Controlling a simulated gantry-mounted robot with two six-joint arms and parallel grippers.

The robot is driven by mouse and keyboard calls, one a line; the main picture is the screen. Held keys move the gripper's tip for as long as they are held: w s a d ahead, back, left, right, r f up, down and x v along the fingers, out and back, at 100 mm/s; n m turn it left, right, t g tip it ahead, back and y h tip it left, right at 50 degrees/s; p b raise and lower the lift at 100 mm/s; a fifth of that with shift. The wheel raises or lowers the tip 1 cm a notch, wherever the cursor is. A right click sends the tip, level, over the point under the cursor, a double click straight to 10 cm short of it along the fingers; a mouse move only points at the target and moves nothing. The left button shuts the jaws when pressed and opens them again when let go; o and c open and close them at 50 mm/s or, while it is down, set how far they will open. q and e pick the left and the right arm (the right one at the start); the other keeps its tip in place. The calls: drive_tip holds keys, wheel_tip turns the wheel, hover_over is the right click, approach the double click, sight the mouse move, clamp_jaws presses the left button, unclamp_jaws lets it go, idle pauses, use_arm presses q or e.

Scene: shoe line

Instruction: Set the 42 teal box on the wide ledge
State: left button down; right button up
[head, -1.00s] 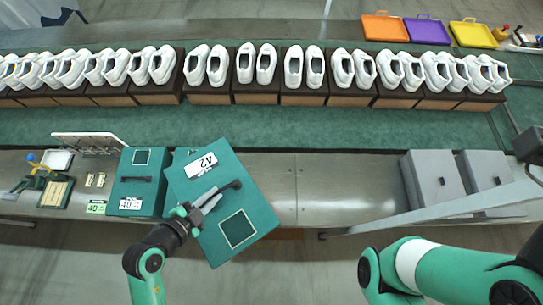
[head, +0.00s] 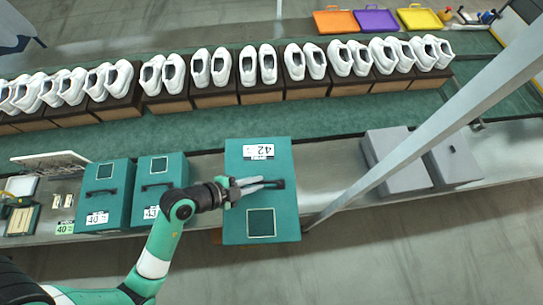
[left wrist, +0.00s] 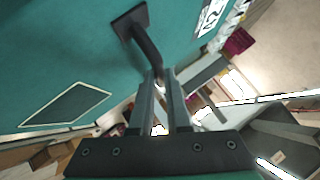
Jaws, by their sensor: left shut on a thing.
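The teal 42 box (head: 237,205) has a black handle, a white 42 label and a pale-edged square on its top face. My left gripper (head: 262,184) is shut on the handle (left wrist: 148,42), and the box is held with its label toward the back. In the head view it overlaps the front edge of the grey metal ledge (head: 325,165); its height above it is unclear. In the left wrist view, the teal face (left wrist: 60,60) fills the upper left. My right gripper is not in view.
Teal boxes labelled 40 (head: 103,175) and 43 (head: 175,170) stand left of the held box. Grey boxes (head: 390,150) stand on the right. A slanted grey bar (head: 440,125) crosses in front of them. White shoes on dark blocks line the green strip (head: 220,125) behind.

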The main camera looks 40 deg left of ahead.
use_arm(q)
drive_tip(key=w+a+f+b, duration=0.1)
drive_tip(key=w+f, duration=0.1)
drive_tip(key=f, duration=0.1)
drive_tip(key=w+a+f+b, duration=0.1)
drive_tip(key=w+f+b, duration=0.1)
drive_tip(key=f, duration=0.2)
drive_tip(key=w+a+f+b, duration=0.1)
drive_tip(key=f+b, duration=0.1)
drive_tip(key=f, duration=0.2)
drive_tip(key=shift+w+a, duration=0.2)
drive_tip(key=shift+w, duration=0.2)
drive_tip(key=w+a+f+b, duration=0.2)
drive_tip(key=a+f+b, duration=0.1)
drive_tip(key=f+b, duration=0.4)
drive_tip(key=w+a+f+b, duration=0.2)
drive_tip(key=f+b, duration=0.5)
drive_tip(key=f, duration=0.4)
drive_tip(key=shift+w+a+n+t+y, duration=0.3)
drive_tip(key=shift+w+a+n, duration=0.1)
drive_tip(key=shift+w, duration=0.05)
